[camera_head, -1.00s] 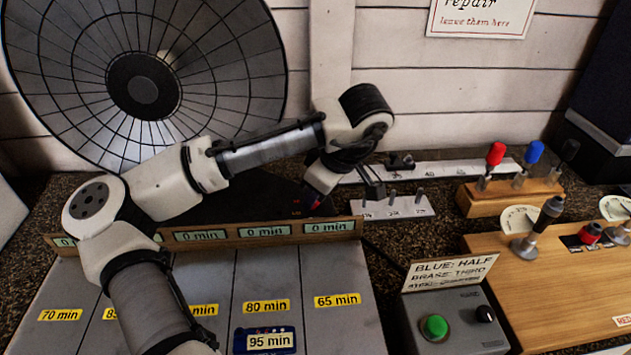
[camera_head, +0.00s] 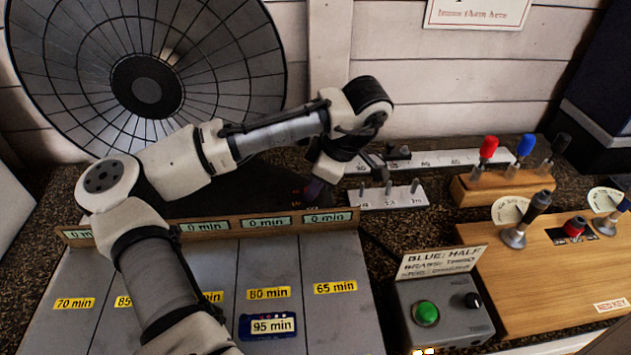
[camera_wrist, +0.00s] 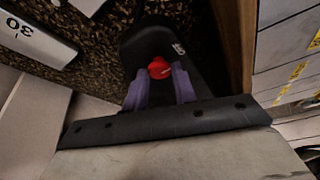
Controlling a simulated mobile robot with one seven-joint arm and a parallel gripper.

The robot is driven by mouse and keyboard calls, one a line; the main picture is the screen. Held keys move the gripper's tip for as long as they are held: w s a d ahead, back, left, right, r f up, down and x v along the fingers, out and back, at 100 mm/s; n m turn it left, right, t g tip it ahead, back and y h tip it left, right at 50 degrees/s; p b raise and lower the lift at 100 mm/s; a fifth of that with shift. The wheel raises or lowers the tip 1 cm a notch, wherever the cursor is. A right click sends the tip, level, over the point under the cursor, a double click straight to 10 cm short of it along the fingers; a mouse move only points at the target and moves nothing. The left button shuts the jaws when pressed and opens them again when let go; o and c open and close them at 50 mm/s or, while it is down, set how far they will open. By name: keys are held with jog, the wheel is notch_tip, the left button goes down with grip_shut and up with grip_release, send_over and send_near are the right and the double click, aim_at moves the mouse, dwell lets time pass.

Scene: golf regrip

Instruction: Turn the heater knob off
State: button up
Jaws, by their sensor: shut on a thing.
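The red heater knob (camera_wrist: 159,68) sits on a black rounded base (camera_wrist: 150,40) in the wrist view. The purple fingers of my gripper (camera_wrist: 160,80) are shut on the knob, one on each side. A pale pointer line shows on the knob's face. In the head view my gripper (camera_head: 316,192) reaches down at the right end of the black base (camera_head: 250,190), and the knob itself is hidden there. The large round wire-grilled dish (camera_head: 225,60) of the heater stands behind my arm at the left.
A wooden rail with "0 min" labels (camera_head: 290,217) runs just in front of my gripper. A white numbered strip (camera_head: 400,202) with metal pegs lies close on its right. A grey box with a green button (camera_head: 426,313) and a wooden tool board (camera_head: 560,260) stand further right.

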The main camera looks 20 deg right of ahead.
jog(key=o, duration=1)
jog(key=b+v, duration=0.1)
jog(key=v, duration=1.3)
jog(key=shift+f+b, duration=0.1)
jog(key=shift+b, duration=0.25)
